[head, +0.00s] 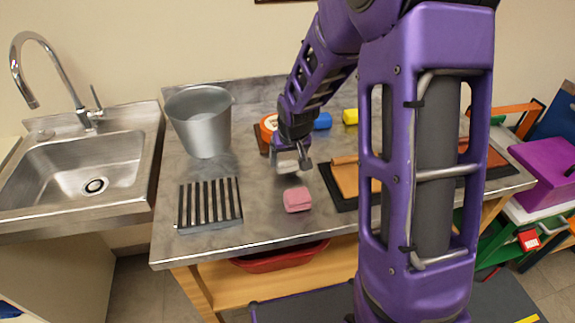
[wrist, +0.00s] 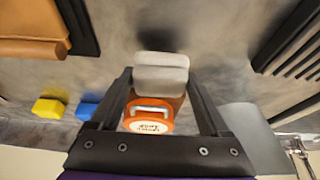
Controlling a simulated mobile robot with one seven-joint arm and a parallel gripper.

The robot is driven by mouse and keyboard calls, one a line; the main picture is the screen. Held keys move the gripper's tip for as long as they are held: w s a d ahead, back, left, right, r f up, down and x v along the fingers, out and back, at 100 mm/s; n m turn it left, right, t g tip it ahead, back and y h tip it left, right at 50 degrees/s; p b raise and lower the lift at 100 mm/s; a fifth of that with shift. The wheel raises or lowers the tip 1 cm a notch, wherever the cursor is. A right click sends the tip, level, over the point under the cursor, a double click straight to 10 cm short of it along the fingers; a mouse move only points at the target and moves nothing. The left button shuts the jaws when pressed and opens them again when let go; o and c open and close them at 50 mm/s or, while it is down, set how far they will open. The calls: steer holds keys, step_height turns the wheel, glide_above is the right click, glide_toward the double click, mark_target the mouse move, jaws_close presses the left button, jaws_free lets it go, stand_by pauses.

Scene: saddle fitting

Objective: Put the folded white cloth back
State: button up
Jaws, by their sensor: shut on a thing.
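The folded white cloth (head: 287,163) is in my gripper (head: 292,150), over the middle of the grey metal worktop (head: 255,185). In the wrist view the white cloth (wrist: 161,70) sits between the two dark fingers of my gripper (wrist: 160,82), which are shut on it. A dark shadow beside the cloth suggests it is held above the surface; the exact height cannot be told. My gripper covers part of the cloth in the head view.
A folded pink cloth (head: 297,199) lies in front of my gripper. A slatted rack (head: 210,204) and a metal bucket (head: 201,122) stand left. An orange-and-white container (head: 268,127), blue (head: 322,121) and yellow (head: 350,117) pieces are behind. A brown item (head: 345,175) lies on a dark mat, right.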

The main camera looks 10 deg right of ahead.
steer(key=shift+f, duration=1)
steer(key=shift+f, duration=0.1)
steer(key=shift+f+b, duration=0.2)
steer(key=shift+b, duration=0.15)
steer(key=o, duration=1.2)
steer(key=shift+r, duration=0.1)
steer(key=shift+c, duration=0.2)
steer(key=shift+s+r+p, duration=0.1)
steer(key=shift+r+p, duration=0.3)
steer(key=shift+r, duration=0.15)
steer(key=p+v, duration=0.2)
steer(key=v, duration=0.9)
steer(key=shift+r, duration=0.15)
